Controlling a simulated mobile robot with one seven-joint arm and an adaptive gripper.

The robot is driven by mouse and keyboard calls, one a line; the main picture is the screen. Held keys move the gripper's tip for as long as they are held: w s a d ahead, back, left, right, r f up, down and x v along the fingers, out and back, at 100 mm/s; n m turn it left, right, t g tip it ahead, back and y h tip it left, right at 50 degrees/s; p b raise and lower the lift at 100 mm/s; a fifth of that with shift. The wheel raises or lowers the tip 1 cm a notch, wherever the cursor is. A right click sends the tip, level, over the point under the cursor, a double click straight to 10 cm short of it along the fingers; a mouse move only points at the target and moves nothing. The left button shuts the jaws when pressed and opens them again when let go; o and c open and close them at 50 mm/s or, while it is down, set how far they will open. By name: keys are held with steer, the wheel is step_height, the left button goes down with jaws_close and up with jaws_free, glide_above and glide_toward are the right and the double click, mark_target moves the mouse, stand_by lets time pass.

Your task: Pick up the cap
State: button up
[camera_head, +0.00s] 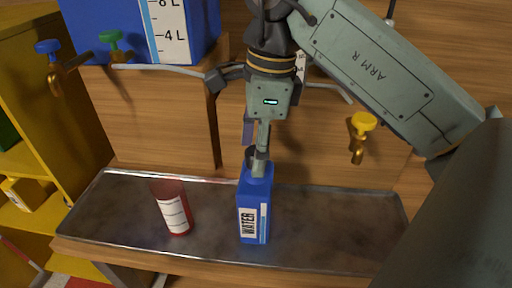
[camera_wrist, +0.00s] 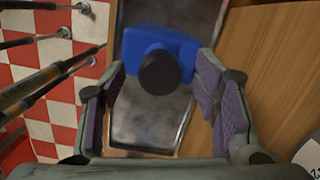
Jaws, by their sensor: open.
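The cap (camera_wrist: 161,73) is a dark round piece on top of a blue water bottle (camera_head: 254,208). The bottle stands upright on a metal tray (camera_head: 325,228), and its blue shoulders (camera_wrist: 135,42) show in the wrist view. In the head view the cap (camera_head: 257,166) is partly hidden by my gripper (camera_head: 257,148), which is just above or around it. In the wrist view my gripper (camera_wrist: 165,98) is open, with its purple-padded fingers on either side of the cap and visible gaps. Contact cannot be told.
A red cup (camera_head: 173,207) with a white label stands on the tray left of the bottle. A blue tank (camera_head: 135,30) and blue, green and yellow taps (camera_head: 362,124) are behind. A yellow shelf (camera_head: 40,130) is at left. The tray's right part is clear.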

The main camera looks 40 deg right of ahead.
steer(key=shift+r, duration=0.1)
steer(key=c, duration=0.8)
steer(key=shift+c, duration=0.2)
